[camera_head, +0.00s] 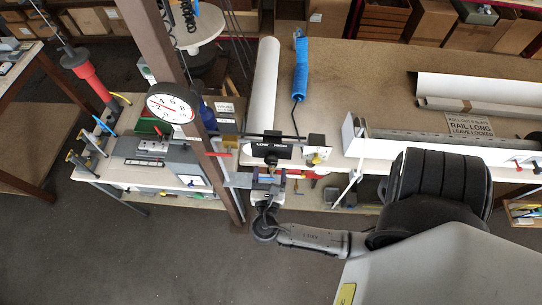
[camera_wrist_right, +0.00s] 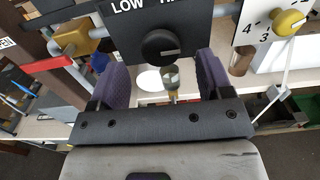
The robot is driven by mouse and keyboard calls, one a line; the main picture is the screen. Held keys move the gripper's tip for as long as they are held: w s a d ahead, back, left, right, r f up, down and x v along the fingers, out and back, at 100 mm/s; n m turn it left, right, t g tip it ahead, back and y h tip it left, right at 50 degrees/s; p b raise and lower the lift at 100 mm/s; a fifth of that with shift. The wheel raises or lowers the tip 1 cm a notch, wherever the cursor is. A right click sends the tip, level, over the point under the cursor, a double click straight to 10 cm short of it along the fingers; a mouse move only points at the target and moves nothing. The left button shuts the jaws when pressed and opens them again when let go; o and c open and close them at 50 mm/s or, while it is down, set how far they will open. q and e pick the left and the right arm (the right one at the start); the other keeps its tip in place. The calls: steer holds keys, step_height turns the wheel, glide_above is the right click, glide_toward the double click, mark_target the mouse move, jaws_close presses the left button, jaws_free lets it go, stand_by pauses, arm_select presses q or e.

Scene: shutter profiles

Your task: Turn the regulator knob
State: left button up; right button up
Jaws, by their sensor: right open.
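The regulator knob (camera_wrist_right: 161,46) is round and black with a pale pointer mark. It sits on a black panel (camera_wrist_right: 190,15) lettered LOW and HIGH. In the head view the small knob (camera_head: 271,159) shows below that lettering. My right gripper (camera_wrist_right: 162,72) is open, with one purple-padded finger on each side of the knob's lower area and nothing held between them. Whether the pads touch the knob cannot be told. In the head view the right gripper (camera_head: 268,177) is small, just below the panel. My left gripper is not in view.
A yellow knob (camera_wrist_right: 289,22) on a white numbered plate is right of the panel. A yellow block (camera_wrist_right: 75,39) on a pipe is at its left. A round gauge (camera_head: 171,108) is by a brown post (camera_head: 157,45). Benches with white profiles stand behind.

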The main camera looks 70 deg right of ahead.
mark_target(271, 162)
steer(key=shift+p+x, duration=0.55)
steer(key=shift+x, duration=2)
steer(key=c, duration=0.9)
